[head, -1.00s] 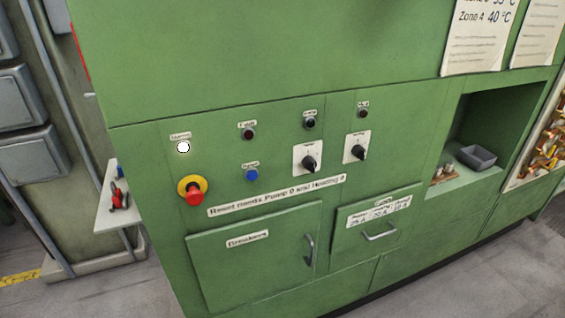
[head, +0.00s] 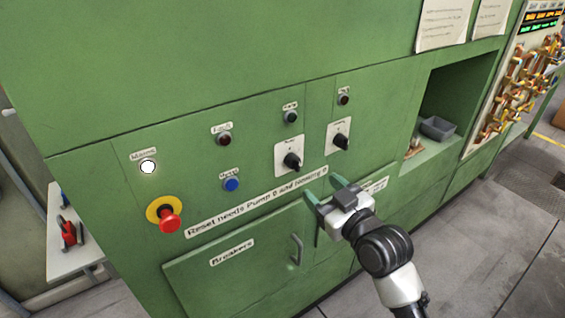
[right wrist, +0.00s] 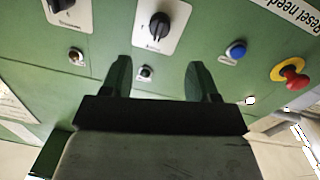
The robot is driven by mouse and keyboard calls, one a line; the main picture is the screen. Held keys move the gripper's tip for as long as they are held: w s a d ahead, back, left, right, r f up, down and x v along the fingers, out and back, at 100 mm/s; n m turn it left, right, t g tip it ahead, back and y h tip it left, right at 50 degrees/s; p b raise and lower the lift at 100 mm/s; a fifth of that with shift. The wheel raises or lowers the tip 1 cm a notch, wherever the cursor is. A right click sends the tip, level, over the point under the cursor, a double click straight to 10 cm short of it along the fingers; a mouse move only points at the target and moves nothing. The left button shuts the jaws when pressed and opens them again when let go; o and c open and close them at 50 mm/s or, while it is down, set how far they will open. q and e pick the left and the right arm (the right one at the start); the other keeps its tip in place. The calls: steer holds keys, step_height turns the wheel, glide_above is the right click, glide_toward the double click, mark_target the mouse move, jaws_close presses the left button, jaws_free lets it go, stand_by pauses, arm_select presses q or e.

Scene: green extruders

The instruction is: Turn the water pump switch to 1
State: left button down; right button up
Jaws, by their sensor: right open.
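Two black rotary switches on white plates sit on the green cabinet front. Their small labels are too blurred to read, so I cannot confirm which is the water pump. The left switch (head: 293,160) also shows at the top middle of the right wrist view (right wrist: 158,26). The right switch (head: 340,141) is at the upper left there (right wrist: 66,6). My right gripper (head: 325,189) is open and empty, below and right of the left switch in the head view. In the right wrist view its fingers (right wrist: 158,68) point toward the panel, apart from the left switch. My left gripper is out of view.
A red emergency stop (head: 168,220) on a yellow ring, a blue button (head: 232,184) and a lit white lamp (head: 148,167) are to the left. Small dark round fittings sit above. A breakers door (head: 240,270) with a protruding handle (head: 297,250) is below.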

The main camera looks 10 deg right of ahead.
mark_target(298, 167)
steer(key=p+x, duration=0.2)
steer(key=x, duration=0.7)
steer(key=shift+w+a+f, duration=0.1)
steer(key=shift+w, duration=0.3)
steer(key=c, duration=0.9)
